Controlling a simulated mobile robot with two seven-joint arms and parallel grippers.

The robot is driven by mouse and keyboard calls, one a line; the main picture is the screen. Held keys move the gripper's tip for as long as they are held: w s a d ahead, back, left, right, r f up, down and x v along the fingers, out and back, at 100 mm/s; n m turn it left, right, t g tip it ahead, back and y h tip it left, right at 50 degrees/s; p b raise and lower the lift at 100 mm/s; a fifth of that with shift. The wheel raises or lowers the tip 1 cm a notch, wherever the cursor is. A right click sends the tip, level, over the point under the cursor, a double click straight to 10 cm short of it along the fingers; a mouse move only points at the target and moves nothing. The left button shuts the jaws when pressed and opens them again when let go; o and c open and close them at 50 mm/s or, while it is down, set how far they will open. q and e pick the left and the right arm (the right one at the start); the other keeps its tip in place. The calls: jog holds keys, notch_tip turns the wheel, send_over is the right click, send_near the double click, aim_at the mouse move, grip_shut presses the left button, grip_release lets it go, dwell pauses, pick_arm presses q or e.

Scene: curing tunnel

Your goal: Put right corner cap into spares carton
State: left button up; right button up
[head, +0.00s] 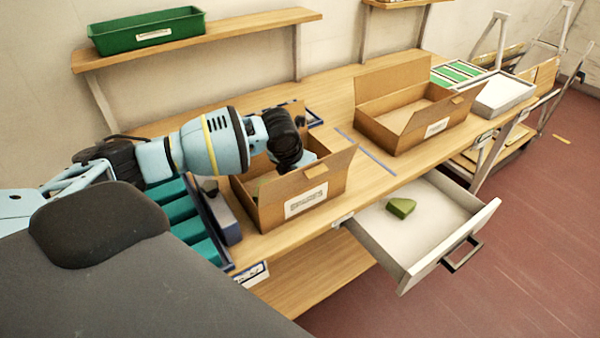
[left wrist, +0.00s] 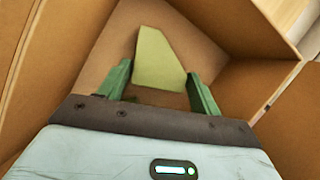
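A yellow-green corner cap (left wrist: 160,62) lies inside the near cardboard carton (head: 325,187), seen in the left wrist view. My left gripper (left wrist: 160,78) reaches down into this carton. Its two green fingers are spread on either side of the cap, with narrow gaps visible. In the head view the carton walls and my arm hide the fingers. A second green corner cap (head: 401,207) lies in the open white drawer. A second open carton (head: 380,135) stands farther back on the bench. I cannot read which carton is for spares, or which cap is the right one. My right gripper is out of view.
The pulled-out drawer (head: 445,250) juts out from the bench front. Teal blocks in a rack (head: 185,215) stand left of the near carton. A green bin (head: 150,30) sits on the shelf above. A white tray (head: 503,95) is at the far end.

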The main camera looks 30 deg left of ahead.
pick_arm(q)
jog(key=shift+o, duration=1.4)
jog(key=shift+r, duration=0.15)
jog(key=shift+r, duration=0.3)
jog(key=p+v, duration=0.1)
jog(key=v, duration=1)
jog(key=shift+s+r, duration=0.15)
jog(key=shift+r, duration=0.05)
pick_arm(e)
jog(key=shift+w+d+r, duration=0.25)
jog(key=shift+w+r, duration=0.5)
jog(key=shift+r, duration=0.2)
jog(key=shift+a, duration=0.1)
